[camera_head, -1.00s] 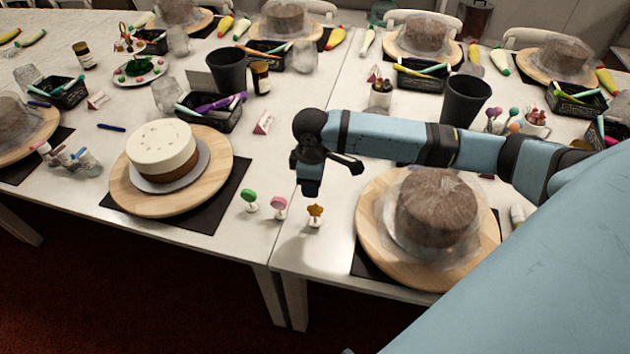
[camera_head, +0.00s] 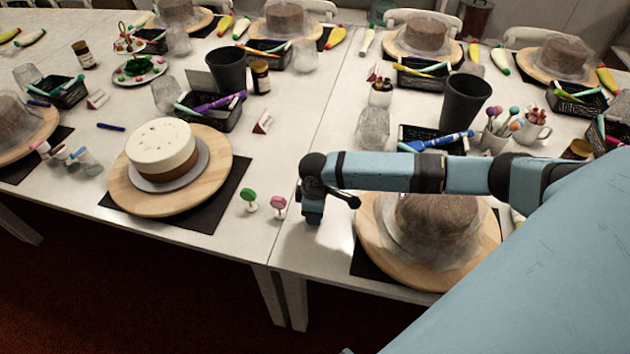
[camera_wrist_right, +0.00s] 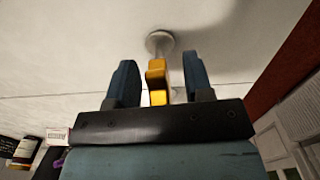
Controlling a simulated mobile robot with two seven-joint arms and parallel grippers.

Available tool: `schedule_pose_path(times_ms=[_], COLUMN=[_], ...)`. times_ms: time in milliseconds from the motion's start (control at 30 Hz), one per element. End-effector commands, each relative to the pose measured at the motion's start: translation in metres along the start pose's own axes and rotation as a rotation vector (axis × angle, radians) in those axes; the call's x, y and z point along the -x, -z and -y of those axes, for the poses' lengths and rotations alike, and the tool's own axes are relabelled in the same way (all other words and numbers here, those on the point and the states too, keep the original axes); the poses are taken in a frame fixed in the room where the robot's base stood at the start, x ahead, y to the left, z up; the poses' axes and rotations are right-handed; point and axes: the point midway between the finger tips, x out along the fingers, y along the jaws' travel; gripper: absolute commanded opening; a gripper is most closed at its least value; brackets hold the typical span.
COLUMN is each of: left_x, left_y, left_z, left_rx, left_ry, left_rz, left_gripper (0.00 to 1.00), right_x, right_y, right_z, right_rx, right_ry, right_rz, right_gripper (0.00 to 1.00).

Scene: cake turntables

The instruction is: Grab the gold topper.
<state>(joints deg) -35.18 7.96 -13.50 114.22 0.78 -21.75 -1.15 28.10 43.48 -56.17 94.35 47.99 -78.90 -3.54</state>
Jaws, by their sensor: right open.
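The gold topper (camera_wrist_right: 157,82) stands between the two fingers of my right gripper (camera_wrist_right: 160,80) in the right wrist view, on a small round white base (camera_wrist_right: 160,42) on the table. The fingers are open, with a gap visible on each side of it. In the head view my right gripper (camera_head: 312,218) points down at the table's front part, and it hides the topper. A pink topper (camera_head: 278,205) and a green topper (camera_head: 249,200) stand just left of it. My left gripper is not in view.
A wrapped cake on a wooden turntable (camera_head: 375,262) sits close to the right, under my right arm. A white-topped cake (camera_head: 160,148) on another turntable (camera_head: 130,200) stands to the left. The table's front edge (camera_head: 262,262) is near.

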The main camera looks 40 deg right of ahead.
Motion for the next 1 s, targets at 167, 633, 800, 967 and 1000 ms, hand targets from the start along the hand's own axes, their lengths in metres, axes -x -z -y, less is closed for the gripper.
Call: schedule_pose_path(times_ms=[167,633,800,967,1000], left_x=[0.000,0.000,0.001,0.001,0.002], left_y=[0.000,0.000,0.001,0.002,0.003], left_z=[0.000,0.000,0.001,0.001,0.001], left_rx=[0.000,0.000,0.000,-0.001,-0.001], left_ry=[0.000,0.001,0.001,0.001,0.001], left_rz=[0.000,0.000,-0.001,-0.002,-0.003], left_gripper=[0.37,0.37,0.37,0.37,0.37], right_x=[0.000,0.001,0.007,0.027,0.035], right_y=[0.000,0.000,0.000,0.001,0.000], right_z=[0.000,0.000,0.000,-0.001,-0.001], right_rx=[0.000,0.000,0.000,0.002,0.001], right_ry=[0.000,0.000,-0.001,-0.002,-0.002], right_rz=[0.000,0.000,-0.001,-0.002,-0.002], right_gripper=[0.45,0.00,0.00,0.00,0.00])
